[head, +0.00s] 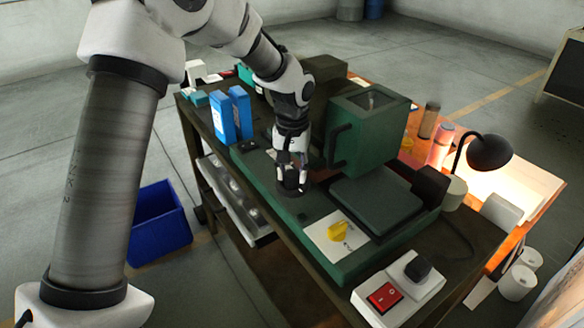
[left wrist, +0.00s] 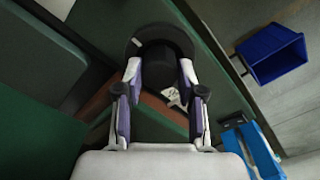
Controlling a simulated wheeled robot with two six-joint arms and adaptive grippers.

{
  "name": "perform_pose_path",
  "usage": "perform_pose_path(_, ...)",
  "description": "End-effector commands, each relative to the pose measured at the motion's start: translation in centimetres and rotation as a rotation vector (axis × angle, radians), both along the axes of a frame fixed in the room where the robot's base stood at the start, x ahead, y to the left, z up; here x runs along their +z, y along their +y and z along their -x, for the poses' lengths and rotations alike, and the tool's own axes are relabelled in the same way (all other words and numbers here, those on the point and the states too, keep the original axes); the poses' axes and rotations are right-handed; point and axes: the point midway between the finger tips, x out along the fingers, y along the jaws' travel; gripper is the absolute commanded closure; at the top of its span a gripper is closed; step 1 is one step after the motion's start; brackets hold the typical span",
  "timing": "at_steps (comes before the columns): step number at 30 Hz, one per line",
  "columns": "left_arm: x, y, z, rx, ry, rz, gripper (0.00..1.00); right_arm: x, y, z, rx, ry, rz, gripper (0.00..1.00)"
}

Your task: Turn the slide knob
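The black round knob (head: 291,188), which I take for the slide knob, sits on the long green machine bed (head: 300,210). It has a wide dark base and a raised middle, seen from above in the left wrist view (left wrist: 160,55). My left gripper (head: 291,172) points down at it. In the left wrist view the two fingertips (left wrist: 160,72) stand on either side of the raised middle, with no clear gap. The fingers partly hide the knob. A yellow knob (head: 338,230) on a white plate is apart from the gripper. My right gripper is not in view.
A green box with a handle (head: 368,130) stands close right of my left gripper. Blue packs (head: 222,117) stand at the left. A red switch (head: 384,297) is at the front, a black lamp (head: 489,152) at the right. A blue bin (head: 158,222) is on the floor.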

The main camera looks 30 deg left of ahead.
Motion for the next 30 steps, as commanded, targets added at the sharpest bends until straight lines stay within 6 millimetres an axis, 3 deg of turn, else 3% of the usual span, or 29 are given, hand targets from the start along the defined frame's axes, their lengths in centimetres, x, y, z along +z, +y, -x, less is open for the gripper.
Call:
perform_pose_path(9,0.0,0.0,0.0,0.002,0.000,0.000,0.51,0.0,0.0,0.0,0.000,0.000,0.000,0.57)
perform_pose_path(13,1.1,0.0,-0.1,0.003,-0.003,0.000,0.51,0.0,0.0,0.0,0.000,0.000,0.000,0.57)
perform_pose_path(24,9.7,0.0,-0.2,0.003,-0.004,0.001,0.51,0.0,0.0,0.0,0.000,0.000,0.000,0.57)
perform_pose_path(30,11.8,0.1,-0.2,0.001,0.001,0.000,0.51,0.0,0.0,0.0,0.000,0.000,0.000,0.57)
